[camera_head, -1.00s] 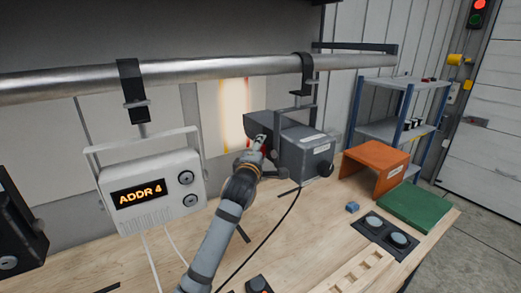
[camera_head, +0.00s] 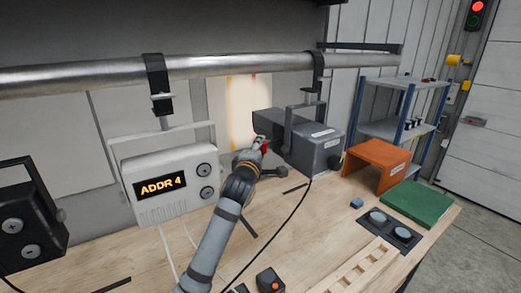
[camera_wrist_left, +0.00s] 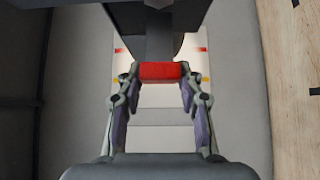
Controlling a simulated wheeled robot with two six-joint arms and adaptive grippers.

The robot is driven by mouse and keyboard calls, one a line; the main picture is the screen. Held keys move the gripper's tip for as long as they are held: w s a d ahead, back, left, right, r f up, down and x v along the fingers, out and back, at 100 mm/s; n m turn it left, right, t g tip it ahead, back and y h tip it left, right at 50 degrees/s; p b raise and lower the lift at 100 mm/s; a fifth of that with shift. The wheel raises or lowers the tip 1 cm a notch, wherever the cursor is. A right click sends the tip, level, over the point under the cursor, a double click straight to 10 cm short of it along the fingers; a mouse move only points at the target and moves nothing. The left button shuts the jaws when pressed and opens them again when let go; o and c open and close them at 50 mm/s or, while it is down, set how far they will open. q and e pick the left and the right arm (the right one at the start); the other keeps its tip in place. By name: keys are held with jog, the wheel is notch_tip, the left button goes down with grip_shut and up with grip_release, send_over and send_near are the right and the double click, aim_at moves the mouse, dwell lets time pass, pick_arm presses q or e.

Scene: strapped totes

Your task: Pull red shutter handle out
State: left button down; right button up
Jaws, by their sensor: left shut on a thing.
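The red shutter handle (camera_wrist_left: 160,72) sits between the two fingers of my left gripper (camera_wrist_left: 160,85) in the left wrist view. The fingers close on its two ends. The handle belongs to the dark grey lamp box (camera_head: 312,145), which hangs from the pipe by a bracket. In the head view my left gripper (camera_head: 262,147) is at the box's left end, with a bit of red showing there. Most of the handle is hidden by the fingers in that view. My right gripper is not in view.
A white box reading ADDR 4 (camera_head: 168,180) hangs left of my arm. The pipe (camera_head: 220,70) runs above. An orange stand (camera_head: 375,165), a green mat (camera_head: 419,204) and a panel with two round buttons (camera_head: 388,231) are on the right. A cable crosses the wooden table.

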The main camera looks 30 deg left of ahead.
pick_arm(q)
jog(key=shift+w, duration=0.1)
jog(key=c, duration=1.3)
grip_release()
jog(key=shift+w+d+f, duration=0.1)
jog(key=o, duration=0.3)
jog(key=shift+o, duration=0.8)
jog(key=shift+s, duration=0.2)
jog(key=v, duration=1.1)
jog(key=shift+s, duration=0.3)
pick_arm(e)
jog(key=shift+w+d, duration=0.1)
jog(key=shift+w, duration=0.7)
pick_arm(q)
jog(key=shift+c, duration=0.3)
